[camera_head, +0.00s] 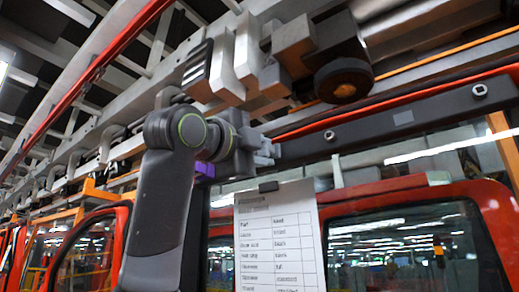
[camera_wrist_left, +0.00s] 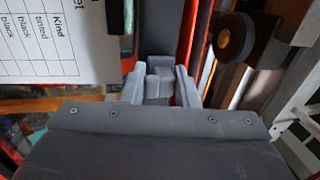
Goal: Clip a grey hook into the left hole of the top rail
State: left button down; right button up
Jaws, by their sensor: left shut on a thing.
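The top rail (camera_head: 370,130) is a dark grey bar that slopes up to the right in the head view. It shows a small round fitting or hole on its left part (camera_head: 330,135) and another near its right end (camera_head: 479,91). My left gripper (camera_head: 264,150) is at the rail's left end, left of the nearer hole. In the left wrist view my left gripper (camera_wrist_left: 160,88) is shut on a grey block-like piece, the grey hook (camera_wrist_left: 159,68). Its far end is hidden, and I cannot tell whether it touches the rail. My right gripper is not in view.
A printed sheet (camera_head: 280,235) hangs below the rail under a dark clip (camera_head: 268,187). A red vehicle door frame (camera_head: 400,190) stands behind. Grey overhead machinery with a dark round roller (camera_head: 343,80) is just above the rail. A pale label (camera_head: 403,118) sits between the holes.

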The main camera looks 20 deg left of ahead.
pick_arm(q)
jog(key=shift+w+d, duration=0.15)
jog(key=shift+w, duration=0.2)
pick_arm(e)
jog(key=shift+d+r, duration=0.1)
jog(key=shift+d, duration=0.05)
pick_arm(q)
jog(key=shift+r, duration=0.3)
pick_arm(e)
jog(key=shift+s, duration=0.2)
pick_arm(q)
jog(key=shift+r, duration=0.1)
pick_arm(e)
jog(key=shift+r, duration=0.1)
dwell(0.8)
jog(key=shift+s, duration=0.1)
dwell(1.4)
